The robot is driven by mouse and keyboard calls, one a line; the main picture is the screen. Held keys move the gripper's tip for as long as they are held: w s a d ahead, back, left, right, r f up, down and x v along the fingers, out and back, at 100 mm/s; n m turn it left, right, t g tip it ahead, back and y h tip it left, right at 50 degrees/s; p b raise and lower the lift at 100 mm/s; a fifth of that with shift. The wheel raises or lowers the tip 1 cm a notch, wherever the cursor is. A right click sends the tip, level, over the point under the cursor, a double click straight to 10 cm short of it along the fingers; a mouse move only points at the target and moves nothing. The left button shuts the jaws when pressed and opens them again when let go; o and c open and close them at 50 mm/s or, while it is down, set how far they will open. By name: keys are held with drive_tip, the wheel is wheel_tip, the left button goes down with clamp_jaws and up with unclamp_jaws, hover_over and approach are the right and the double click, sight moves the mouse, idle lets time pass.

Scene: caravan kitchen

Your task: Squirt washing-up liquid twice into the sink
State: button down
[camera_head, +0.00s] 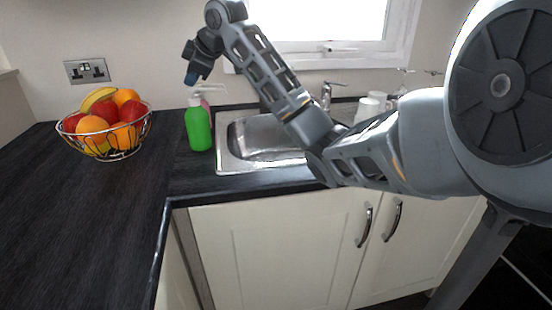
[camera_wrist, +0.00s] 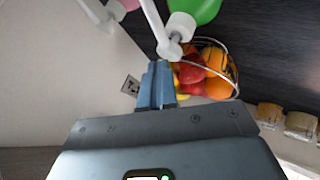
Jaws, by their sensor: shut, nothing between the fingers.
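A green pump bottle (camera_head: 198,128) with a white pump top stands on the dark worktop at the left edge of the steel sink (camera_head: 229,160). A pink bottle (camera_head: 205,101) with a white pump is mostly hidden behind it. My gripper (camera_head: 191,79) is shut and empty, pointing down just above the green bottle's pump. In the wrist view, the shut blue fingers (camera_wrist: 158,72) are close to the white pump head (camera_wrist: 170,46); I cannot tell if they touch. The green bottle (camera_wrist: 198,8) and the pink bottle (camera_wrist: 128,4) show at the top edge there.
A wire fruit bowl (camera_head: 143,129) stands on the worktop to the left. The tap (camera_head: 327,93) and white cups (camera_head: 367,108) are behind and right of the sink, partly behind my arm. A wall socket (camera_head: 87,71) and the window (camera_head: 320,20) are behind. The front-left worktop is clear.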

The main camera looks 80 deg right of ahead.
sight(194, 89)
drive_tip(key=shift+f, duration=0.1)
idle(0.3)
drive_tip(key=shift+f, duration=0.4)
drive_tip(key=shift+r+p, duration=0.4)
idle(0.4)
drive_tip(key=shift+r+p, duration=2.55)
drive_tip(key=shift+r, duration=0.5)
